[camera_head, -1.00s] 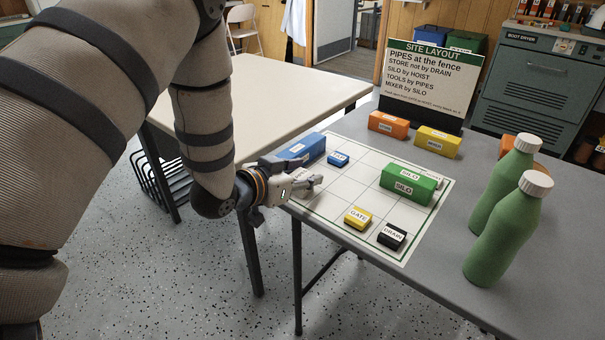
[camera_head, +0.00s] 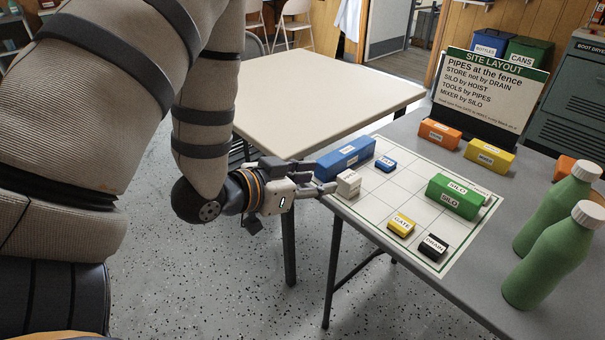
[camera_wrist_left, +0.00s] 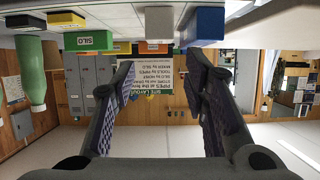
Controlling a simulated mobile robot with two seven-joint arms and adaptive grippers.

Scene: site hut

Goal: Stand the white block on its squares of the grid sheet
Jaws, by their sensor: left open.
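The small white block (camera_head: 348,183) with a dark label stands on the grid sheet (camera_head: 395,221), near its left edge, in front of the long blue block (camera_head: 344,159). My left gripper (camera_head: 322,187) is open and empty, just left of the white block. In the left wrist view, which is upside down, the white block (camera_wrist_left: 163,25) sits beyond the open fingers (camera_wrist_left: 162,70), apart from them, beside the blue block (camera_wrist_left: 206,26). The block's underside and the squares beneath it are hidden. My right gripper is out of view.
A small blue block (camera_head: 385,164), green SILO block (camera_head: 458,195), yellow GATE block (camera_head: 401,225) and black DRAIN block (camera_head: 432,247) are on the sheet. Orange (camera_head: 440,134) and yellow (camera_head: 489,156) blocks lie behind it. Green bottles (camera_head: 552,262) stand at right. The sign (camera_head: 490,92) stands behind.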

